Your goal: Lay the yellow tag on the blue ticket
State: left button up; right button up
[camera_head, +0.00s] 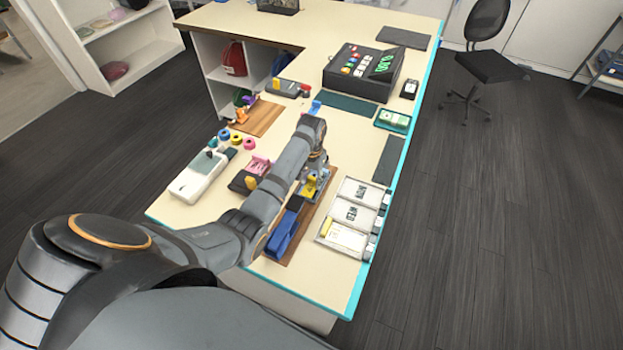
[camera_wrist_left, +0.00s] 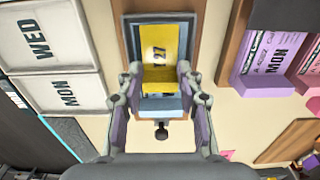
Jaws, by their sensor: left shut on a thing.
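The yellow tag (camera_wrist_left: 165,50), printed with "27", lies between my left gripper's fingertips (camera_wrist_left: 158,78) in the left wrist view. The left gripper is shut on it. It also shows as a small yellow patch in the head view (camera_head: 311,184), beneath the left gripper (camera_head: 313,176). The tag is over a dark-framed holder on a brown board. A pale blue strip (camera_wrist_left: 172,104), perhaps the blue ticket, shows below the tag's lower edge; the rest is covered. I cannot tell whether the tag touches it. My right gripper is not in view.
Trays marked MON (camera_wrist_left: 62,94) and WED (camera_wrist_left: 38,40) stand beside the holder. A purple ticket block (camera_wrist_left: 268,58) is on the other side. In the head view, a long blue object (camera_head: 285,236) lies on the board, and a cash register (camera_head: 362,72) stands farther back.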

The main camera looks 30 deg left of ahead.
pick_arm(q)
jog(key=shift+f+p, duration=0.1)
jog(key=shift+p, duration=0.3)
dwell(0.3)
jog(key=o, duration=0.8)
jog(key=shift+c, duration=0.2)
jog(key=shift+o, duration=0.4)
jog(key=o, duration=0.4)
notch_tip(320, 180, up, 3)
jog(key=p, duration=0.2)
jog(key=shift+f+p, duration=0.2)
jog(key=shift+p, duration=0.15)
jog(key=shift+r, duration=1.2)
